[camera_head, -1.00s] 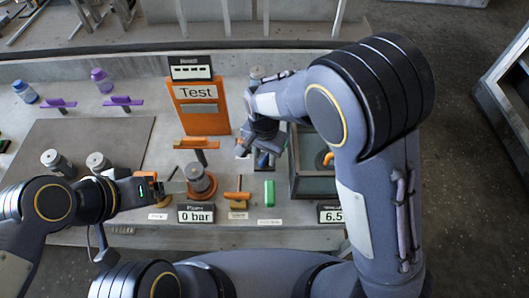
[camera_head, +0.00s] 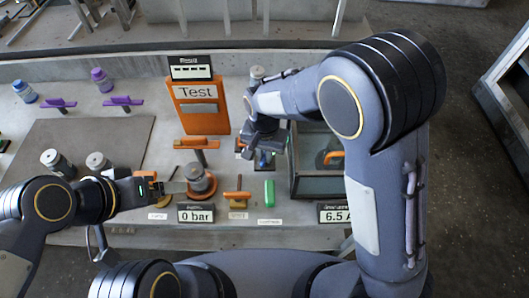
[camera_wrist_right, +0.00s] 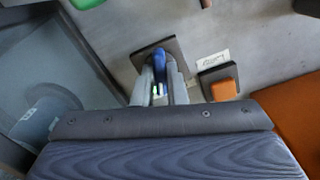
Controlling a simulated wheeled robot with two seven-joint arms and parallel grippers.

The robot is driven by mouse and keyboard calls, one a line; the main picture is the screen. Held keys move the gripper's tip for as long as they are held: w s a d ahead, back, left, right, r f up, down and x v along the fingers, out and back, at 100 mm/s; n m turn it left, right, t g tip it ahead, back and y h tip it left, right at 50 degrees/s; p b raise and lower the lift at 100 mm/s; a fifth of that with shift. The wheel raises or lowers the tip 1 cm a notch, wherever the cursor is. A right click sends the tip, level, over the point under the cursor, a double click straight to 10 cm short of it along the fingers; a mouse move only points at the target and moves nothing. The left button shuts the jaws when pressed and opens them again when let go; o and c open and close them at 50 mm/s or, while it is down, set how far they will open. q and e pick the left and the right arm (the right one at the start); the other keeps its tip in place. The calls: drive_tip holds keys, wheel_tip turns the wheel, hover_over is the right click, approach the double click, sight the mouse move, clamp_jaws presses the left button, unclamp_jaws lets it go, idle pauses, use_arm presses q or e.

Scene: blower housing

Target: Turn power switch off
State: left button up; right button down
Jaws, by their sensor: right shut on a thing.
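The switch has a blue handle (camera_wrist_right: 160,62) on a dark square plate (camera_wrist_right: 178,47). In the head view the blue handle (camera_head: 264,160) shows just below my right gripper (camera_head: 258,150). In the right wrist view the fingers of my right gripper (camera_wrist_right: 159,88) are closed around the blue handle, one on each side. Small green and white spots show between the fingers.
A glass-sided box (camera_head: 318,185) stands right of the switch. An orange "Test" panel (camera_head: 198,119) stands to its left. A small orange button (camera_wrist_right: 224,90) sits beside the switch plate.

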drive_tip(key=n, duration=0.5)
drive_tip(key=shift+n+b, duration=0.3)
drive_tip(key=shift+n, duration=2.1)
drive_tip(key=c, duration=1.5)
unclamp_jaws()
drive_tip(key=shift+o, duration=0.2)
drive_tip(key=shift+r, duration=0.1)
wheel_tip(320, 180, up, 8)
drive_tip(key=shift+f, duration=0.15)
